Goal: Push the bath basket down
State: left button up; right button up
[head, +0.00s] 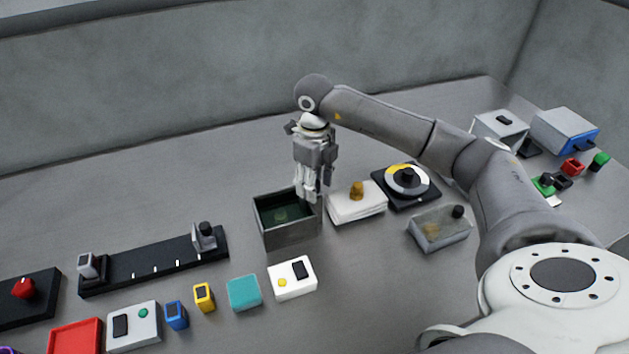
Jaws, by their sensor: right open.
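A grey open-topped bath (287,233) stands near the middle of the table in the head view. Its inside is dark green, with a faint round shape low in it. I cannot clearly tell the basket apart from the bath's dark inside. My right gripper (309,196) points down at the bath's back right corner, its fingers overlapping the rim in the picture. It is open, with nothing seen between its fingers. Whether the fingertips touch anything is hidden. My left gripper is out of view.
Right of the bath are a white block with a brass knob (357,206), a round dial (407,179) and a grey box with a black knob (439,230). In front are a white switch box (292,278) and a teal block (244,293). A black rail (154,264) lies left.

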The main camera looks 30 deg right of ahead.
jog(key=shift+r, duration=0.2)
notch_tip(320, 180, up, 12)
jog(key=shift+f, duration=0.15)
dwell(0.7)
